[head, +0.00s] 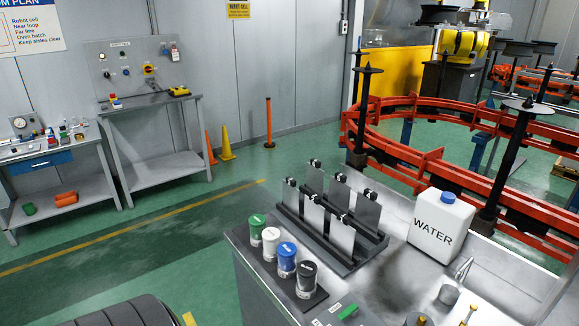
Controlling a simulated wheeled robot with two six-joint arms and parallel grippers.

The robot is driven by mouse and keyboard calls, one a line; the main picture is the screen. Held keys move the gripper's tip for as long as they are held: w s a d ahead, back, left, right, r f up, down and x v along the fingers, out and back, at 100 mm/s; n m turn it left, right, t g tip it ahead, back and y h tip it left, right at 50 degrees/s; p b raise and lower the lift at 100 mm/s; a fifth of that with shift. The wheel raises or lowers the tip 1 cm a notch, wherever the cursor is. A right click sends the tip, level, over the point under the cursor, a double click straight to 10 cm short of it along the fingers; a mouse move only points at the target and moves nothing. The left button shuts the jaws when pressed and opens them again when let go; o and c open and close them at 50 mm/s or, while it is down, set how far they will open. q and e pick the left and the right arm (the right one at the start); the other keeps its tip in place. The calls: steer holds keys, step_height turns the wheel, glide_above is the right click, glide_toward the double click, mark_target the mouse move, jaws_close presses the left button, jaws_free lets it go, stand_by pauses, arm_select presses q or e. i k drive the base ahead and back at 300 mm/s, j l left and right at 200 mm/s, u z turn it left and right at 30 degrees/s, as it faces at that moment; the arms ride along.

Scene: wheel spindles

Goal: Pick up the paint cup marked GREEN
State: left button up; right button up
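The paint cup with the green top (257,230) stands upright on a dark strip at the left edge of the workbench. It is the farthest cup in a row, with a white cup (271,242), a blue cup (287,259) and a black cup (306,279) running toward me. The lettering on the cups is too small to read. Neither of my grippers shows in the head view.
Behind and right of the cups, a dark rack (325,238) holds several upright grey plates. A white WATER jug (441,227) stands farther right. A metal cup (448,295) and a small green-topped item (348,311) are near the front. Orange rails (400,150) curve behind the bench.

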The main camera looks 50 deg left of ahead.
mark_target(257, 222)
steer(key=u, duration=1.75)
